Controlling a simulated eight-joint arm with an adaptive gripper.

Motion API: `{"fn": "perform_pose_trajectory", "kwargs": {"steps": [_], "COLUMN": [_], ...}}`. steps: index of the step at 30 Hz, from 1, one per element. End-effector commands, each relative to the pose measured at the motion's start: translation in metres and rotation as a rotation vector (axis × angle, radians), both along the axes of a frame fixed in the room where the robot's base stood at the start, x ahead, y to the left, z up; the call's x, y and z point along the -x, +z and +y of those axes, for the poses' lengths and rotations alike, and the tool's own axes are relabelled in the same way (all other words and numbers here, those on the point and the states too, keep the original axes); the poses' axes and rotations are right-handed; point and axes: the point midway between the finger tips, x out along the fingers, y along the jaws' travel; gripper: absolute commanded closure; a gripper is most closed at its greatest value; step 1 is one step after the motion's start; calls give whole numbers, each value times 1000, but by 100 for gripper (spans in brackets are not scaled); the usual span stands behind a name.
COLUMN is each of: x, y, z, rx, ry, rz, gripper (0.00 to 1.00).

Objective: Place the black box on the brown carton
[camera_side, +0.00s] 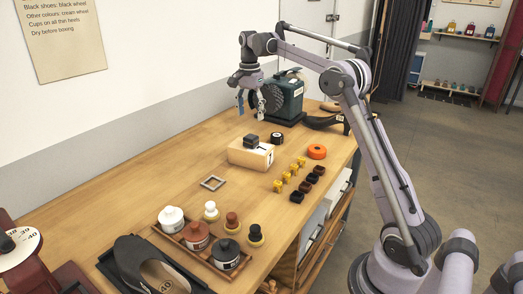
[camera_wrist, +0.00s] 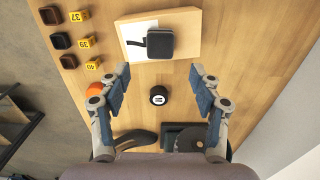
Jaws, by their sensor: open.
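The small black box (camera_side: 251,141) appears to rest on top of the tan-brown carton (camera_side: 240,157), which lies flat on the workbench and has a white patch with a dark mark. In the wrist view, the black box (camera_wrist: 174,42) is within the outline of the carton (camera_wrist: 190,23), over the edge of its white patch. My gripper (camera_side: 255,106) is raised above the bench, behind the carton and apart from both.
A round black tin (camera_side: 277,138) stands behind the carton. A green machine with a dark wheel (camera_side: 288,96) and a dark shoe (camera_side: 325,121) are farther back. An orange roll (camera_side: 316,151) and numbered yellow tags (camera_side: 286,177) lie right.

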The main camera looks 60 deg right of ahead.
Motion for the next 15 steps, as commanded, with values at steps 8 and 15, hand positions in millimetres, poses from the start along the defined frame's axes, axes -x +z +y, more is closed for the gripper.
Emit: {"fn": "perform_pose_trajectory", "kwargs": {"steps": [8, 15], "x": [0, 8], "y": [20, 39], "z": [1, 34], "rx": [0, 26], "ry": [3, 150], "rz": [-1, -51], "gripper": [36, 36]}}
